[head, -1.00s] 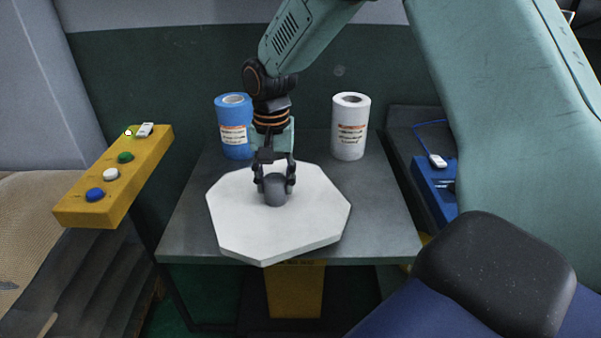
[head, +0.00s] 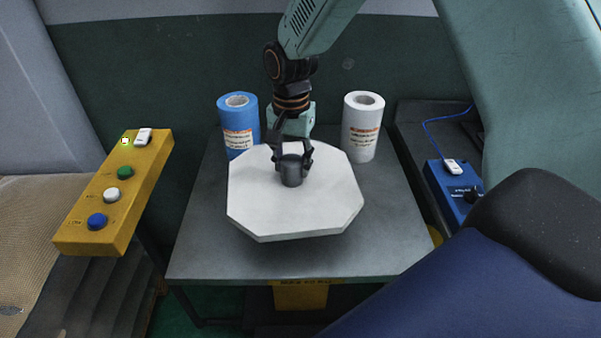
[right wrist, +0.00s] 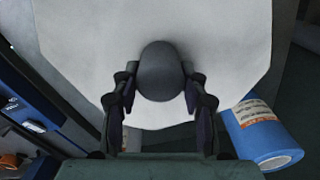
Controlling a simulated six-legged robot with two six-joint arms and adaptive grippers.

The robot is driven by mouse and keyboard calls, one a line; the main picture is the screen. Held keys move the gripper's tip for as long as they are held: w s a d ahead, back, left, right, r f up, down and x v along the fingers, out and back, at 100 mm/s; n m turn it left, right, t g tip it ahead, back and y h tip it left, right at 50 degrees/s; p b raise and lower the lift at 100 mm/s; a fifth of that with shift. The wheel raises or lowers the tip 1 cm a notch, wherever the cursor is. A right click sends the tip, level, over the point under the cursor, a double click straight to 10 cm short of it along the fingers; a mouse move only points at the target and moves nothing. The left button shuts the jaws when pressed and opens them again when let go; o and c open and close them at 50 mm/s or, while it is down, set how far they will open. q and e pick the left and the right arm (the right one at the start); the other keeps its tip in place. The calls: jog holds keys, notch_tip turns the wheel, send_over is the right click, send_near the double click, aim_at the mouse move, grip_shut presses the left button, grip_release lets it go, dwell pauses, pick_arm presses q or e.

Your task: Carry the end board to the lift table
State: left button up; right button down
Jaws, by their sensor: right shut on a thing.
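The end board (head: 295,215) is a white eight-sided slab with a dark grey round knob (head: 292,172) at its middle. My right gripper (head: 291,160) is shut on the knob from above. The board seems to hang above the grey table (head: 210,255), with a shadow below its front edge. In the right wrist view the fingers (right wrist: 160,95) sit on both sides of the knob (right wrist: 160,70), and the board (right wrist: 90,40) spreads behind it. My left gripper is not in view. I cannot tell which thing is the lift table.
A blue roll (head: 239,130) and a white roll (head: 362,128) stand at the table's back, close behind the board. A yellow button box (head: 118,190) is at left. A blue box (head: 455,188) with a cable is at right. The table's front strip is clear.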

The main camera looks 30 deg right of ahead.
aim_at(290, 180)
jog(key=shift+s+r+m+p, duration=0.1)
jog(key=shift+r+m+p, duration=0.6)
jog(key=shift+p, duration=0.5)
jog(key=shift+s+d, duration=0.1)
jog(key=shift+d, duration=0.05)
jog(key=f, duration=0.3)
jog(key=a+f, duration=0.1)
jog(key=f, duration=0.2)
jog(key=shift+a, duration=0.1)
jog(key=shift+d+f, duration=0.4)
jog(key=shift+f, duration=0.25)
jog(key=shift+a+f+b, duration=0.2)
jog(key=shift+f+b, duration=0.1)
jog(key=shift+f, duration=0.75)
jog(key=shift+a+f, duration=0.2)
jog(key=shift+f, duration=0.05)
jog(key=shift+d+f, duration=0.15)
jog(key=shift+d, duration=0.05)
jog(key=c, duration=1)
grip_release()
jog(key=shift+d, duration=0.1)
jog(key=shift+o, duration=1.4)
jog(key=shift+a, duration=0.25)
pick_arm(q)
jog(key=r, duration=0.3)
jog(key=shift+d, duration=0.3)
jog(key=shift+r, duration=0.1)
pick_arm(e)
jog(key=shift+d, duration=0.1)
